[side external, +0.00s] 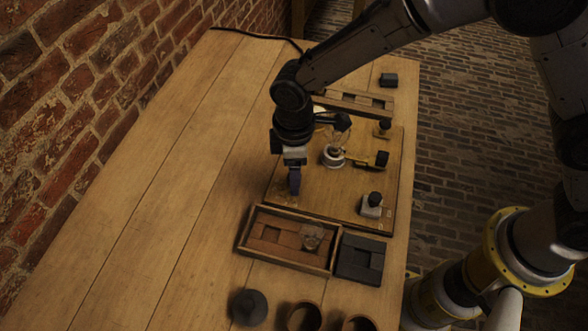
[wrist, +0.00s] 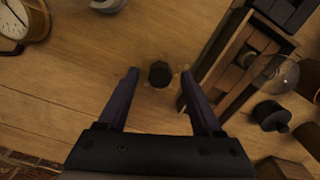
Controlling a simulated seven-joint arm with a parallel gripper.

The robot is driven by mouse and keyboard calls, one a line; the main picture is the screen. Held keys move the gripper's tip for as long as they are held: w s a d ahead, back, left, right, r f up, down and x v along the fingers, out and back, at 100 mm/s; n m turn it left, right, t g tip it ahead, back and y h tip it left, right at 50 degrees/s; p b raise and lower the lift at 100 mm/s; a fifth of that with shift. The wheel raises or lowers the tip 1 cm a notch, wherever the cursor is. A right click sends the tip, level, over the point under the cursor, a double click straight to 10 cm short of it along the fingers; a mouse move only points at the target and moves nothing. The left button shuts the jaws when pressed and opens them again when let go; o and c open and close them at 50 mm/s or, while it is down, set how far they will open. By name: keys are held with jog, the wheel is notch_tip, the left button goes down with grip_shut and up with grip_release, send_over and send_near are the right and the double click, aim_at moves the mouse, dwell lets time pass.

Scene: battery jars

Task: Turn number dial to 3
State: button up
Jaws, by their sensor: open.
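A small dark round knob (wrist: 160,76), which looks like the number dial, stands on the wooden board in the wrist view. My gripper (wrist: 158,72) is open, with its two purple fingers on either side of the knob and gaps left and right. Whether the fingertips are level with the knob or above it, I cannot tell. No numbers or pointer are readable on it. In the side external view my gripper (side external: 294,190) points down over the left part of the board (side external: 345,200), and the knob is hidden there.
A wooden tray (side external: 245,240) with a glass jar (side external: 312,238) lies just in front of the board. A dark block (side external: 360,259) stands beside it. A bulb on a white base (side external: 333,158) and switches (side external: 372,205) occupy the board. A round gauge (wrist: 22,22) shows upper left. The table's left side is clear.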

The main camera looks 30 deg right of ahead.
jog(key=shift+f, duration=0.1)
grip_shut()
dwell(0.3)
jog(key=shift+m, duration=2.9)
grip_release()
